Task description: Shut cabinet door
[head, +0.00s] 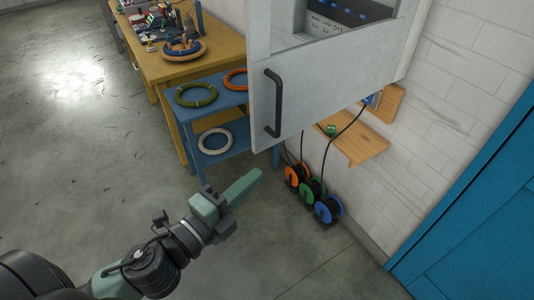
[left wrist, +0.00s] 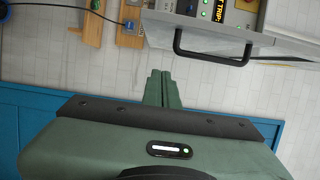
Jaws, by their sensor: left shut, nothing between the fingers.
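The grey cabinet door (head: 292,95) stands open on the wall cabinet (head: 262,25), with lit panel parts showing behind it. Its black bar handle (head: 273,103) is upright near the door's left edge. In the left wrist view the handle (left wrist: 213,60) is at the upper right, with the door edge (left wrist: 165,35) beside it and lit controls (left wrist: 232,12) beyond. My left gripper (head: 255,178) is shut and empty, in front of and below the handle in the picture, apart from the door. Its closed fingers (left wrist: 158,88) point up the left wrist view. My right gripper is not in view.
A blue shelf cart (head: 222,150) with cable coils stands left of the door, beside a wooden workbench (head: 190,65). A wooden wall shelf (head: 355,145) and several cable reels (head: 312,190) are below right. A blue door (head: 480,220) is at right. Floor around the gripper is clear.

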